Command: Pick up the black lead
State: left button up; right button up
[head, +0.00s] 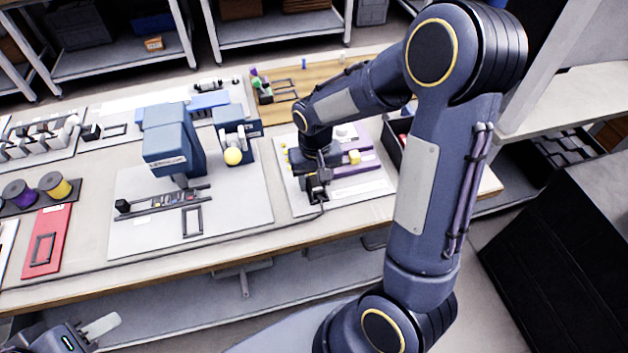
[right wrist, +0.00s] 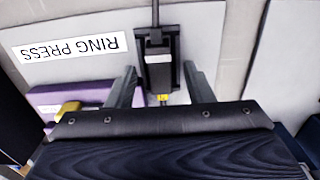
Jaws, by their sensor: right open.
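The black lead (right wrist: 157,68) has a blocky black end with a thin cable running up and away in the right wrist view. A small yellow spot shows at its near end. My right gripper (right wrist: 160,88) is open, with one finger on each side of the black end; I cannot tell whether either touches it. My left gripper (head: 98,330) is partly visible at the bottom left, away from the table.
The purple press (head: 358,168) with a yellow part stands just beside the right gripper. A blue machine (head: 172,140) stands on a grey mat to the left. A red mat (head: 46,240) and spools lie further left. A dark bin (head: 396,138) is behind my right arm.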

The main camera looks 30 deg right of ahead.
jog(key=c, duration=1)
jog(key=shift+r, duration=0.1)
